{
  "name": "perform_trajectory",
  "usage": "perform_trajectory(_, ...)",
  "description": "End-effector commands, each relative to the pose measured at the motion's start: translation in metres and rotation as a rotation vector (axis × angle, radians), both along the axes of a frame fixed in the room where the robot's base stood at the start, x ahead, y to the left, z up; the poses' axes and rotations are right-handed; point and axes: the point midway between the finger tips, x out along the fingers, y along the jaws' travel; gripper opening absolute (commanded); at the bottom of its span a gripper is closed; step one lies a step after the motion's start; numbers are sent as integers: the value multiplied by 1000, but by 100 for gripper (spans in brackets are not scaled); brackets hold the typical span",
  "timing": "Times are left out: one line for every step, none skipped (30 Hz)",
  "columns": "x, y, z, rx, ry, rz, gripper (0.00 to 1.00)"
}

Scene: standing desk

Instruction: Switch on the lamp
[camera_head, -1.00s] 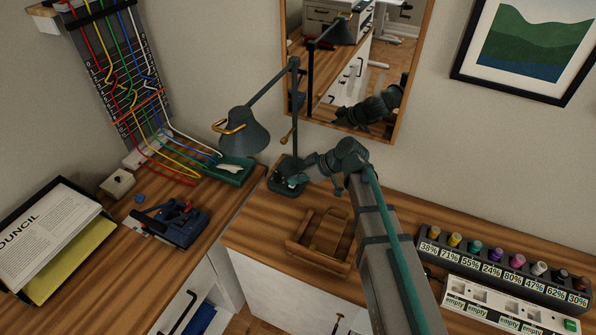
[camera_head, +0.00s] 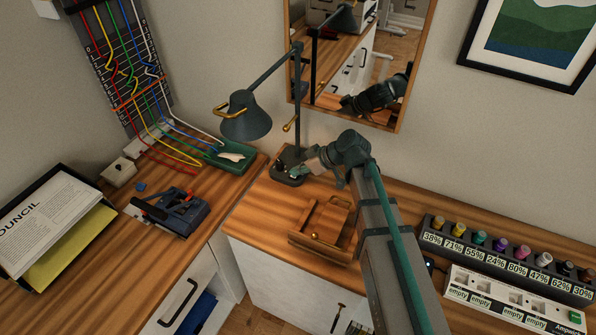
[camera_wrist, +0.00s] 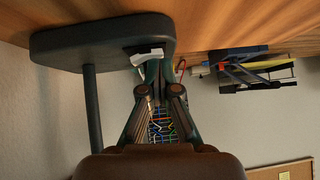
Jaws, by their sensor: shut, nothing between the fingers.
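The dark desk lamp has its shade (camera_head: 246,118) hanging at the left of its pole, with a brass handle on it. No glow shows from the shade. Its base (camera_head: 280,175) stands at the back left corner of the wooden top. My gripper (camera_head: 297,171) is low at the base, reaching in from the right. In the wrist view, the lamp base (camera_wrist: 75,45) fills the upper left, with a pale rocker-like piece (camera_wrist: 147,57) at its edge. My shut, empty fingers (camera_wrist: 158,68) are right beside that piece; I cannot tell whether they touch it.
A wooden caddy (camera_head: 335,215) sits in front of the lamp. A mirror (camera_head: 400,110) hangs behind. A power strip (camera_head: 520,300) and a rack of coloured knobs (camera_head: 500,262) lie at right. A blue-grey tool (camera_head: 180,212) and paper tray (camera_head: 60,225) are at left.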

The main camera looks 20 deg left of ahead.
Motion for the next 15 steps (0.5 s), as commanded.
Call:
perform_trajectory(2,-1,-2,-4,0,0,0)
perform_trajectory(2,-1,-2,-4,-1,-1,0)
perform_trajectory(4,-1,-2,-4,-1,-1,0)
perform_trajectory(5,-1,-2,-4,-1,-1,0)
perform_trajectory(6,-1,-2,-4,-1,-1,0)
perform_trajectory(8,-2,-1,-4,-1,-2,0)
perform_trajectory(9,-2,-1,-4,-1,-2,0)
perform_trajectory(10,-2,-1,-4,-1,-2,0)
perform_trajectory(12,-2,-1,-4,-1,-1,0)
perform_trajectory(13,-2,-1,-4,-1,-1,0)
perform_trajectory(14,-2,0,-4,-1,-1,0)
perform_trajectory(15,-2,0,-4,-1,-1,0)
perform_trajectory(16,-3,0,-4,0,0,0)
perform_trajectory(16,-3,1,-4,0,0,0)
perform_trajectory(16,-3,1,-4,0,0,0)
